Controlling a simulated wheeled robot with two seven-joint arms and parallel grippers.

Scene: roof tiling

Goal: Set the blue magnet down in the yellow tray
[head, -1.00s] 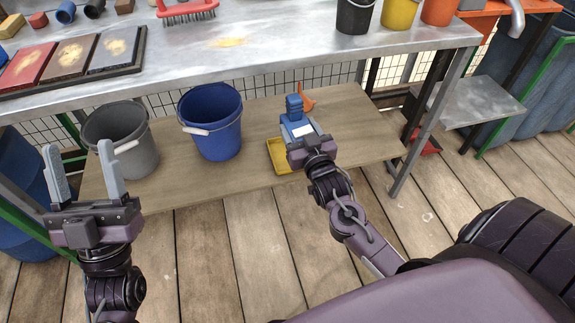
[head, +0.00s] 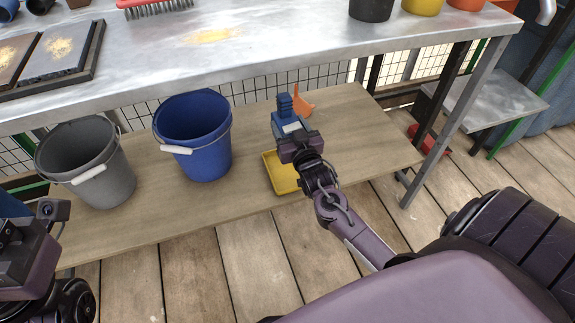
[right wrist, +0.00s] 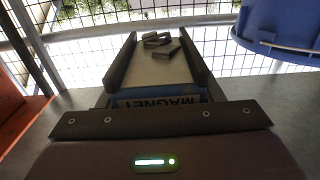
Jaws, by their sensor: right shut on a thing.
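The blue magnet (head: 285,106) is held in my right gripper (head: 290,128), over the lower wooden shelf. In the right wrist view the magnet (right wrist: 158,102) lies between the two fingers (right wrist: 158,62), its MAGNET label facing the camera. Small dark pieces show near its far end. The yellow tray (head: 281,178) lies on the shelf, just below and beside the right gripper, which hides part of it. I cannot tell the height between magnet and tray. My left gripper (head: 28,238) is cut off at the left edge; its fingers do not show.
A blue bucket (head: 195,140) and a grey bucket (head: 88,165) stand on the shelf (head: 235,190) to the left. An orange object (head: 304,103) is just behind the magnet. The metal bench top (head: 270,50) overhangs the back of the shelf; its leg (head: 450,110) stands at right.

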